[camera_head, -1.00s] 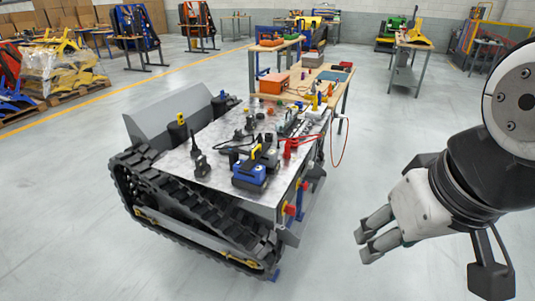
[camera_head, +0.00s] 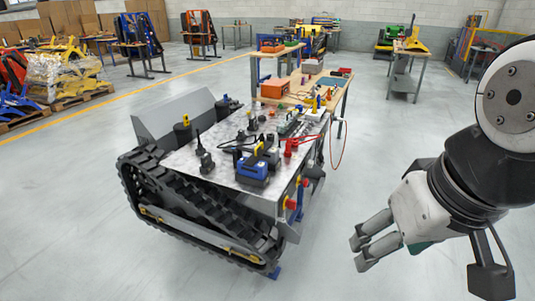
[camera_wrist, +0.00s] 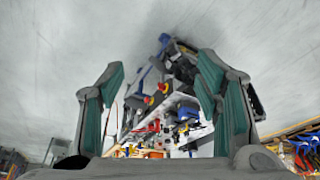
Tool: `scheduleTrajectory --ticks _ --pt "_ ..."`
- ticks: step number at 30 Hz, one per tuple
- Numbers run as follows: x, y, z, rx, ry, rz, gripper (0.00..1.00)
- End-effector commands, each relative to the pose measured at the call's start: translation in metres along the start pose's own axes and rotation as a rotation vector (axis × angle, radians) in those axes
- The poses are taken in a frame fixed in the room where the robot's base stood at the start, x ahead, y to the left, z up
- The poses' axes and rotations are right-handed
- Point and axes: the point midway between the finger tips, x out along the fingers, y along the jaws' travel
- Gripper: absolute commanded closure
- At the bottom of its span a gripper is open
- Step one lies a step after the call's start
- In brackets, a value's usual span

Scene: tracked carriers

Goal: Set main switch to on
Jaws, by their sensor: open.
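The tracked carrier (camera_head: 215,145) stands left of centre in the head view, with black tracks and a grey metal top. On its right-hand end face sit two red knobs, a nearer one (camera_head: 291,203) and a farther one (camera_head: 305,182). The wrist view shows two red-and-yellow controls, an upper one (camera_wrist: 163,88) and a lower one (camera_wrist: 149,100). I cannot tell which is the main switch or its setting. My gripper (camera_head: 360,252) is open and empty, right of the carrier and clear of it. Its teal-lined fingers frame the carrier in the wrist view (camera_wrist: 162,75).
The carrier's top holds a blue-and-black device (camera_head: 254,168), red cables (camera_head: 296,144) and several small parts. A wooden workbench (camera_head: 330,83) with an orange box (camera_head: 274,90) stands behind it. A red cable loop hangs beside the bench. Open floor lies right of the carrier.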

Motion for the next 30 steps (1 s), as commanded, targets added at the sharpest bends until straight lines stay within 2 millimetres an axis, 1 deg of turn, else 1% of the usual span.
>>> scheduleTrajectory --ticks 1,5,10,17,23,24,29,30 --pt "0.015 -0.002 -0.008 0.009 -0.033 -0.016 0.42" --pt "0.050 -0.013 -0.034 0.030 -0.129 -0.092 0.42" --pt "0.101 -0.026 -0.072 0.066 -0.240 -0.229 0.42" --pt "0.176 -0.034 -0.127 0.130 -0.334 -0.452 0.42" --pt "0.248 -0.029 -0.175 0.205 -0.355 -0.672 0.42" --pt "0.263 -0.026 -0.184 0.222 -0.353 -0.718 0.42" --pt "0.325 -0.009 -0.220 0.300 -0.312 -0.902 0.42" --pt "0.341 -0.004 -0.229 0.322 -0.296 -0.947 0.42"
